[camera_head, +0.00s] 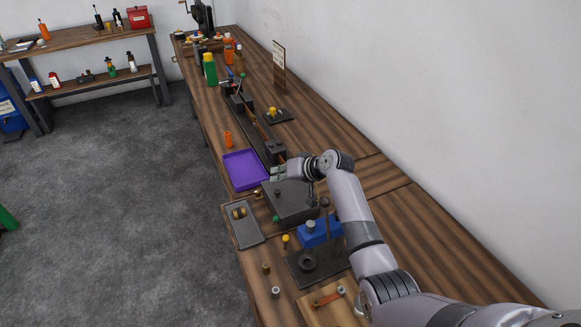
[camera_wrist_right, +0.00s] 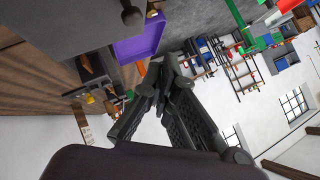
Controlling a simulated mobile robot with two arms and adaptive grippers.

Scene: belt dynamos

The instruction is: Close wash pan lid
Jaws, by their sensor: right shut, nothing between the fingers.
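The wash pan (camera_head: 300,212) is a dark grey box on the bench, just nearer than the purple tray. Its grey lid has a dark round knob (camera_head: 277,191) and looks about flat over the pan; I cannot tell whether it is fully down. In the right wrist view a grey panel with a dark ball knob (camera_wrist_right: 132,16), likely this lid, fills the upper left. My right gripper (camera_head: 277,173) is above the lid's far side, beside the tray. In the wrist view its fingers (camera_wrist_right: 167,72) are together and empty. My left gripper is not in view.
A purple tray (camera_head: 246,170) lies beyond the pan. A grey tray (camera_head: 243,225) with brass parts is to its left. A blue block (camera_head: 319,232) and a dark plate with a post stand nearer. Bottles and tools crowd the far bench; the right bench (camera_head: 440,235) is clear.

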